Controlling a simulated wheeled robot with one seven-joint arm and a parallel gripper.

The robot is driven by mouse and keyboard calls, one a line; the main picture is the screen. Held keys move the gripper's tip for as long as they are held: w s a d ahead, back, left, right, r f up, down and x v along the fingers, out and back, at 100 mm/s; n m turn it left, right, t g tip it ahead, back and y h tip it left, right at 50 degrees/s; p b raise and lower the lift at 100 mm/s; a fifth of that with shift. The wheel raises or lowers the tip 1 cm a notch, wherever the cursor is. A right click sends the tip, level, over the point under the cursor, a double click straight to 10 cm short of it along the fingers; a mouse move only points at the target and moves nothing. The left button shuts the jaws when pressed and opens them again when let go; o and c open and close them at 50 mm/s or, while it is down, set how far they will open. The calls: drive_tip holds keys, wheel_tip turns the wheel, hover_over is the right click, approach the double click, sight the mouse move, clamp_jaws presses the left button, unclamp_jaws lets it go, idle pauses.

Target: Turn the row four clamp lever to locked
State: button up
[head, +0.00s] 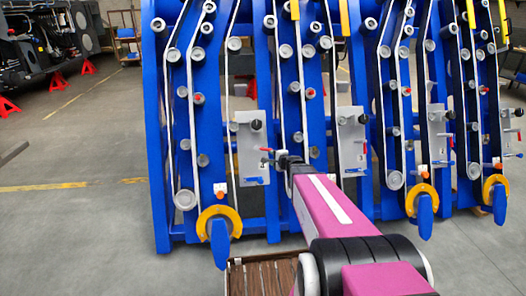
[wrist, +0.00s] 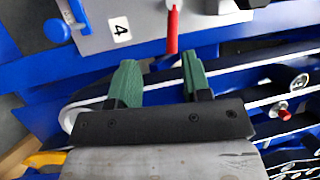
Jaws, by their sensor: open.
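A grey plate with a "4" label (wrist: 120,30) fills the upper part of the wrist view. The red clamp lever (wrist: 172,30) sticks out from this plate toward my gripper. In the head view the grey plate (head: 246,165) stands on the blue frame, with the red lever (head: 266,150) at its right side. My gripper (wrist: 158,62) is open, with green fingertips. The lever's end shows between the fingertips, nearer the right one; I cannot tell its depth, and no contact is visible. In the head view my gripper (head: 278,158) is beside the plate's right edge, partly hidden by my arm.
The same plate carries a black knob (head: 256,124) and a blue handle (head: 254,181). Another grey plate (head: 351,150) stands to the right of my arm. Blue uprights with rollers and white belts surround the gripper. Open floor (head: 80,220) lies left.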

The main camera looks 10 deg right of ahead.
sight(268, 149)
drive_tip(key=w+f+m, duration=0.1)
drive_tip(key=w, duration=0.3)
drive_tip(key=w+m, duration=0.1)
drive_tip(key=w, duration=0.3)
drive_tip(key=w+a+f+t+h, duration=0.1)
drive_tip(key=w, duration=0.3)
drive_tip(key=shift+a+f+m, duration=0.1)
drive_tip(key=shift+f+m, duration=0.25)
drive_tip(key=shift+m, duration=0.05)
drive_tip(key=shift+c, duration=0.2)
clamp_jaws()
